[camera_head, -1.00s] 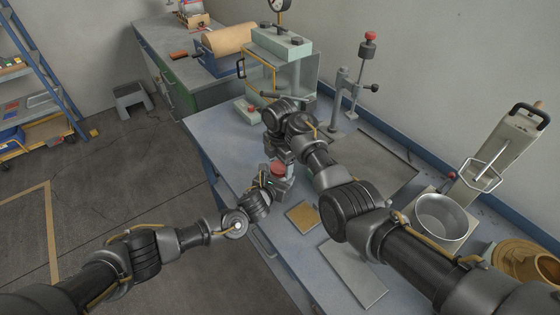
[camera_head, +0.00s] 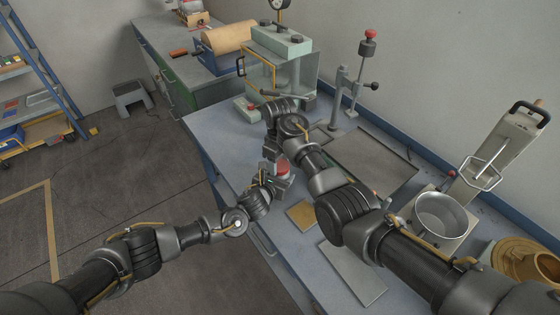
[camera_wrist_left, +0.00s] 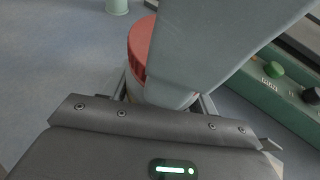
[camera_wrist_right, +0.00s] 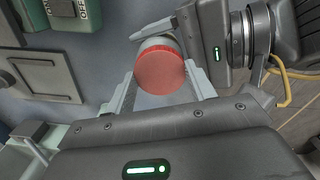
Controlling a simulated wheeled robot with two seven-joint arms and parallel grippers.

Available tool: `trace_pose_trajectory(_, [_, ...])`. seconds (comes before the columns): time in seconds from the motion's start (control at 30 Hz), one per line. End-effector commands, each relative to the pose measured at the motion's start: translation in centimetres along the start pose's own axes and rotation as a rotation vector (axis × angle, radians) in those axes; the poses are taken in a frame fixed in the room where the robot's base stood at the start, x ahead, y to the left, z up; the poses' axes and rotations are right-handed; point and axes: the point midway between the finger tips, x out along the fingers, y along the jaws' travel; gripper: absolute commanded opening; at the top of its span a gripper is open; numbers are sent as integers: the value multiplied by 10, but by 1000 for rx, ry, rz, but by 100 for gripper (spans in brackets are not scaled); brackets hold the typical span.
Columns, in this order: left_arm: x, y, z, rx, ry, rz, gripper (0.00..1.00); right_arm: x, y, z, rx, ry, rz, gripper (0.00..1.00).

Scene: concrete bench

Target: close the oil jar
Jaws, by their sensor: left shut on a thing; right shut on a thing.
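The oil jar has a ribbed red lid (camera_head: 283,170) and a pale grey body (camera_wrist_left: 168,96). It is held up over the near left part of the bench. My left gripper (camera_head: 271,184) is shut on the jar's body from the side. My right gripper (camera_head: 276,157) comes from above, and its fingers are shut on the red lid (camera_wrist_right: 160,72), one on each side. In the left wrist view the right gripper covers much of the jar. The lid is at the jar's mouth; whether it is fully seated I cannot tell.
The bench (camera_head: 224,128) holds a green press (camera_head: 280,42) at the back, a lever stand (camera_head: 343,95), a dark tray (camera_head: 385,155), a tan square (camera_head: 303,216), a grey slab (camera_head: 352,275) and a metal pot (camera_head: 441,216). Bare bench lies left of the jar.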

Motion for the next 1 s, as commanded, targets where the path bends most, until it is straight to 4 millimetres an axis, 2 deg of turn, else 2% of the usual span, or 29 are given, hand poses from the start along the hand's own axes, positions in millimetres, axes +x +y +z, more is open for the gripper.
trace_pose_trajectory(0.03, [0,-1,-1,1,2,-1,0,0,0,-1,49,2,2,27])
trace_pose_trajectory(0.17, [0,-1,-1,1,2,-2,0,0,0,-1,36,2,1,27])
trace_pose_trajectory(0.2, [0,-1,-1,1,2,-2,0,0,0,-1,35,2,1,58])
trace_pose_trajectory(0.37, [0,-1,-1,1,2,-2,0,0,0,0,33,2,1,79])
trace_pose_trajectory(0.77, [0,-1,-1,2,3,-1,0,-3,-2,-1,28,0,-2,80])
trace_pose_trajectory(1.0, [0,0,-1,2,4,-1,0,-34,-1,-2,29,5,1,80])
